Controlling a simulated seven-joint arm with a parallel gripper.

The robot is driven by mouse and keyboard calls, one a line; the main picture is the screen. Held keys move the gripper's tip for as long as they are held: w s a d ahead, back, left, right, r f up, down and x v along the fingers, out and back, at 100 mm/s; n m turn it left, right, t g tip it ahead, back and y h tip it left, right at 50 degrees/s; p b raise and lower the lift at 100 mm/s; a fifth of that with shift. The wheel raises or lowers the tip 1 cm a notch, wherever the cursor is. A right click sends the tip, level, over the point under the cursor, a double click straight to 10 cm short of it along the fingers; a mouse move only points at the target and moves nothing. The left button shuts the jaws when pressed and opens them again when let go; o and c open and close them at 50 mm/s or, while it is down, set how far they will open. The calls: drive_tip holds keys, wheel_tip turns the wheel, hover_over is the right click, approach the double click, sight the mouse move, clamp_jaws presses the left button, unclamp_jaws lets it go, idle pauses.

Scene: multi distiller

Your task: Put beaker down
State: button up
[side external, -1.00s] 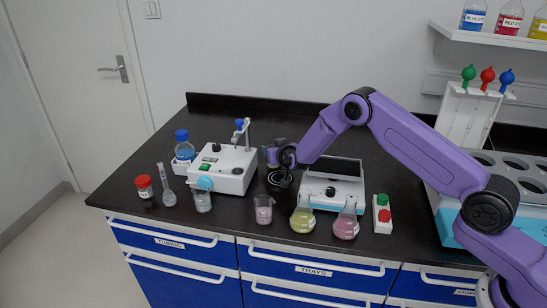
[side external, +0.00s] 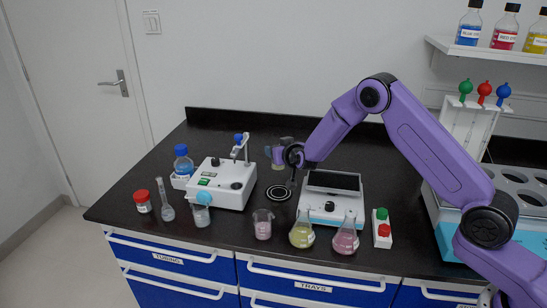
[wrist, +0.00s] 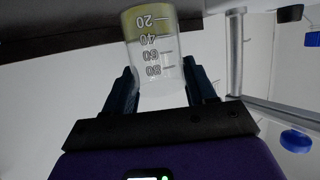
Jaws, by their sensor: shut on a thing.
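My gripper (side external: 276,155) is over the back part of the counter, behind the balance and the hot plate box. In the wrist view its two dark fingers (wrist: 162,85) are shut on a clear graduated beaker (wrist: 152,60) with yellow liquid at its base. In the side view the beaker is small and partly hidden by my gripper, so its exact height above the counter is hard to tell. A flat round ringed pad (side external: 279,193) lies on the counter, nearer the camera than my gripper.
The white stirrer box (side external: 222,185) stands left of the pad, the balance (side external: 330,208) right of it. In front stand a pink beaker (side external: 263,226), a yellow flask (side external: 302,234) and a pink flask (side external: 345,240). The dark counter (side external: 225,135) behind is clear.

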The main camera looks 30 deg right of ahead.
drive_tip(key=s+r, duration=0.6)
drive_tip(key=s, duration=0.5)
wheel_tip(320, 180, up, 3)
drive_tip(key=n+y, duration=0.4)
drive_tip(key=y, duration=0.1)
hover_over(334, 181)
drive_tip(key=shift+a+f, duration=0.1)
drive_tip(key=shift+f, duration=4)
drive_tip(key=o, duration=1.2)
drive_tip(key=shift+f, duration=0.15)
drive_tip(key=shift+c, duration=0.2)
